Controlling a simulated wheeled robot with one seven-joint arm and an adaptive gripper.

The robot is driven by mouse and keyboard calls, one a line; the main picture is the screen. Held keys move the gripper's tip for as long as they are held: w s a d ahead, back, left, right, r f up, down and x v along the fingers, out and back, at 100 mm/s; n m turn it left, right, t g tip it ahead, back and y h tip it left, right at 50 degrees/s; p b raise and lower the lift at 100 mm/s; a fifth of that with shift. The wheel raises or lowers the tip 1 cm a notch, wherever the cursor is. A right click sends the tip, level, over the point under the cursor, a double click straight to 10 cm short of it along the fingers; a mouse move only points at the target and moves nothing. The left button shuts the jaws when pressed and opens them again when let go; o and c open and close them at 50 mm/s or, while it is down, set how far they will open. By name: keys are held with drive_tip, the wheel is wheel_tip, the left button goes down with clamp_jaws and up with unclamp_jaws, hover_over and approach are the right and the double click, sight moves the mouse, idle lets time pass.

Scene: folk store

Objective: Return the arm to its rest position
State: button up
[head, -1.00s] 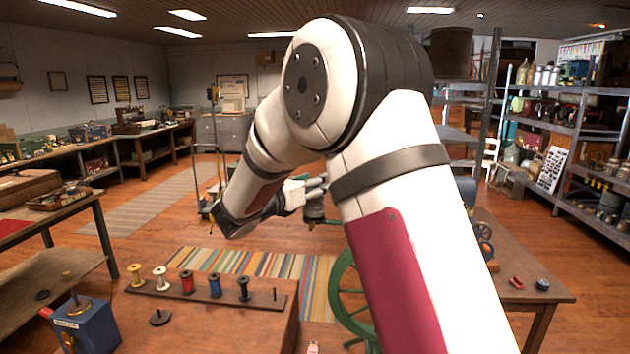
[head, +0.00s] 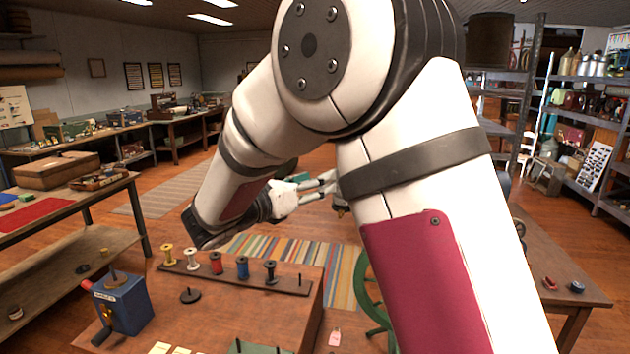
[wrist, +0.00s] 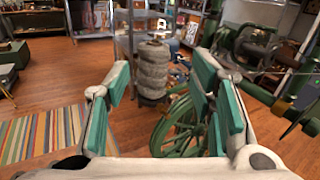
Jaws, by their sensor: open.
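My arm is folded across the middle of the head view. My gripper (head: 328,187) shows behind the forearm, pointing right, partly hidden by the arm. In the wrist view my gripper (wrist: 160,98) has its two green-padded fingers wide apart, with nothing between them. It hangs in the air above the floor. Beyond the fingers stand a green spoked wheel (wrist: 176,128) and a stack of grey rolls (wrist: 153,70), both apart from it.
A workbench (head: 240,318) in front carries a rack of spools (head: 240,275) and a blue box with a crank (head: 122,305). A striped rug (head: 340,262) lies behind it. A table (head: 565,262) stands at right, shelves (head: 590,130) behind. The floor at left centre is clear.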

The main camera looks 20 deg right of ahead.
idle(0.3)
drive_tip(key=s+d+f+m+g+y, duration=0.1)
drive_tip(key=s+d+m+g+y, duration=0.2)
drive_tip(key=s+m, duration=0.5)
drive_tip(key=s+d+f+m+g+y, duration=0.1)
drive_tip(key=s+d+m+g+y, duration=0.25)
drive_tip(key=s, duration=0.85)
drive_tip(key=s+a+f+m+t+y+b, duration=0.1)
drive_tip(key=s+a+f+m+t+y, duration=0.2)
drive_tip(key=s+a+m+y, duration=0.6)
drive_tip(key=s+a+m+t, duration=0.1)
drive_tip(key=a+m, duration=0.1)
drive_tip(key=m, duration=0.2)
drive_tip(key=shift+a+b, duration=0.15)
drive_tip(key=shift+b, duration=0.25)
drive_tip(key=shift+f+y, duration=0.1)
drive_tip(key=shift+y, duration=0.15)
